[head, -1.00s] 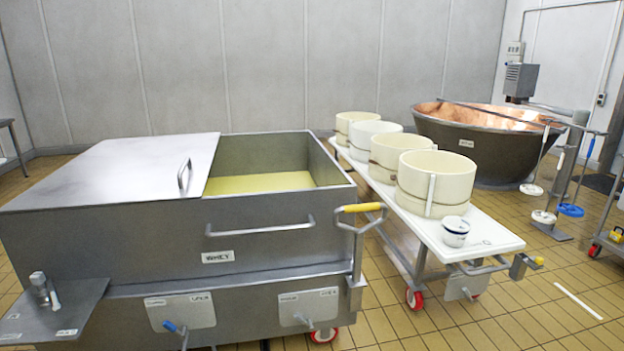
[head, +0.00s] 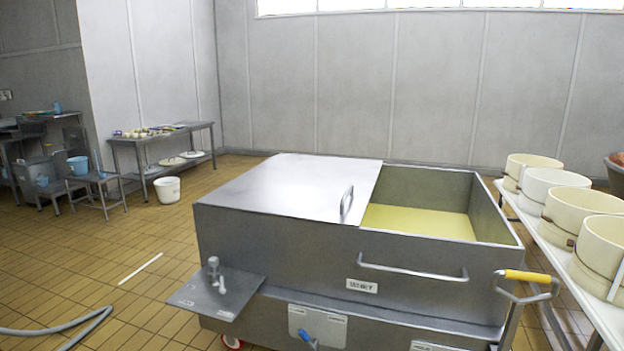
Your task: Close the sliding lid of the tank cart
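The tank cart (head: 270,255) is a grey steel box on wheels with a WHEY label, in the middle of the head view. Its flat sliding lid (head: 290,187) covers the left part of the top. The right part is open and shows yellow liquid (head: 418,221) inside. A bar handle (head: 346,201) stands on the lid near its right edge. A longer bar handle (head: 412,271) is fixed on the front wall. Neither of my grippers shows in the view.
A white table (head: 585,275) with several cream hoops stands close to the cart's right. A steel shelf (head: 221,292) with a tap juts from the cart's front left. A hose (head: 75,330) lies on the floor at the lower left. Tiled floor left of the cart is largely clear.

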